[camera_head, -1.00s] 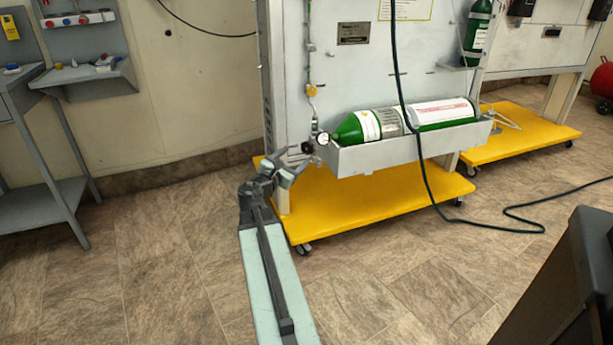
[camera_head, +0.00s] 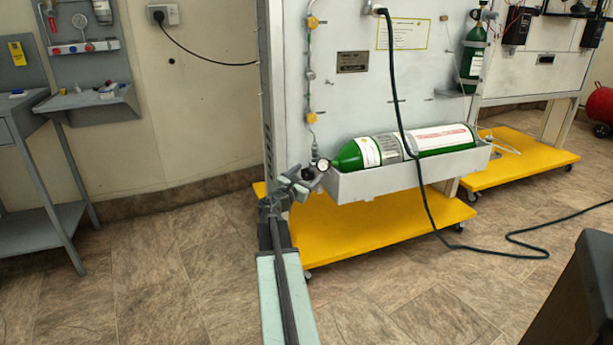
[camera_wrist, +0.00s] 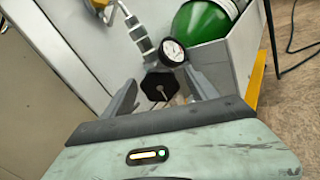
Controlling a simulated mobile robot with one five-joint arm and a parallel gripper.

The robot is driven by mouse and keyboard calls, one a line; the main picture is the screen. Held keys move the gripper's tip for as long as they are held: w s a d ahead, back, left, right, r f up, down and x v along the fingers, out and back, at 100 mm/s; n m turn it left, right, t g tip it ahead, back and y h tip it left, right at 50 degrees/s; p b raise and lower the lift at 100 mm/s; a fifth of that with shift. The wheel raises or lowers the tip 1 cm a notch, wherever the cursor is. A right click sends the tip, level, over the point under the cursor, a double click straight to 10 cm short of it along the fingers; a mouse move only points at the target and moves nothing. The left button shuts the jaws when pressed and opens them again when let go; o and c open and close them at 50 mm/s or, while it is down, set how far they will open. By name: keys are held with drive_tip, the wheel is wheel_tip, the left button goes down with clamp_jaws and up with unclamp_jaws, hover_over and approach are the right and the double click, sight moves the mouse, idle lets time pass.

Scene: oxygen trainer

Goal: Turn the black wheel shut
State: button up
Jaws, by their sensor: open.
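The black wheel (camera_wrist: 159,86) is a dark, many-sided knob below a round white gauge (camera_wrist: 172,52) in the wrist view. In the head view the wheel (camera_head: 309,173) is small and partly covered by my gripper, beside the gauge (camera_head: 323,165). My gripper (camera_wrist: 166,92) is open, with one finger on each side of the wheel. I cannot tell whether either finger touches it. In the head view my gripper (camera_head: 303,181) is at the left end of the grey cylinder tray. The green cylinder (camera_wrist: 205,25) lies just right of the gauge.
The grey tray (camera_head: 400,177) holding the cylinder is close to my gripper's right. The white panel (camera_head: 350,100) stands behind, above a yellow wheeled base (camera_head: 370,230). A dark cable (camera_head: 425,190) hangs across the cylinder.

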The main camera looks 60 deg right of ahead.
drive_tip(key=c, duration=1.4)
drive_tip(key=shift+o, duration=0.2)
